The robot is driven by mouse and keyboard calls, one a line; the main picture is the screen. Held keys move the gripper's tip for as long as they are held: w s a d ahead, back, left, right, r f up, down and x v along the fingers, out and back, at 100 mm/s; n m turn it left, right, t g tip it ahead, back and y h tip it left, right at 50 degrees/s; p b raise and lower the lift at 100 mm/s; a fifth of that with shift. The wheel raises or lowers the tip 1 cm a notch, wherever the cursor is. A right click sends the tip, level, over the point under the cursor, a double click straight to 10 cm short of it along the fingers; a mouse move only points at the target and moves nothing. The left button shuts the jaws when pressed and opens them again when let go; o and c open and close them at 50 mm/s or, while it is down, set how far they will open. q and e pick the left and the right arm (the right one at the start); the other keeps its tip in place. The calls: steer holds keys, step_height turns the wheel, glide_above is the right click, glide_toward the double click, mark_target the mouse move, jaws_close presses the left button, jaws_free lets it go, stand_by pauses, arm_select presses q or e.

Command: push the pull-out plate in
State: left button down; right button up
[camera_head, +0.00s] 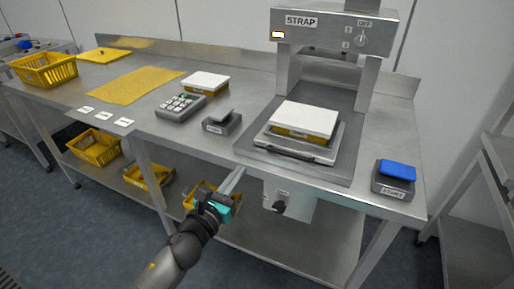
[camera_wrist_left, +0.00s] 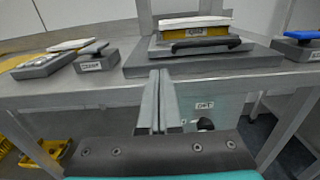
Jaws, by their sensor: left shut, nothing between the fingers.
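The pull-out plate (camera_head: 322,156) is a grey metal plate with a dark handle (camera_head: 284,151) on its front edge. It lies on the base of the strapping machine (camera_head: 281,68) and bears a yellow box with a white top (camera_head: 305,118). The plate (camera_wrist_left: 158,46) and its handle (camera_wrist_left: 206,43) also show in the left wrist view. My left gripper (camera_head: 236,175) is shut and empty, in front of the bench edge, to the left of the handle and nearer to me. Its fingers (camera_wrist_left: 159,76) point towards the machine and appear apart from the plate. My right gripper is not in view.
A button box with a blue top (camera_head: 397,170) stands right of the machine. A grey button box (camera_head: 221,124), a keypad (camera_head: 181,106) and a white-topped box (camera_head: 206,82) stand left. A control box (camera_head: 290,202) hangs under the bench edge. Yellow crates (camera_head: 97,147) sit on the lower shelf.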

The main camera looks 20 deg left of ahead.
arm_select(q)
glide_toward(262, 142)
steer(key=w, duration=0.5)
steer(key=shift+w+f+b, duration=0.1)
steer(key=shift+w+b, duration=0.05)
steer(key=shift+b, duration=0.2)
steer(key=shift+w, duration=0.75)
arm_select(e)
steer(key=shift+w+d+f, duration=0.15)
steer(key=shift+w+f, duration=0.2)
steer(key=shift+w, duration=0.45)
arm_select(q)
steer(key=shift+w, duration=0.1)
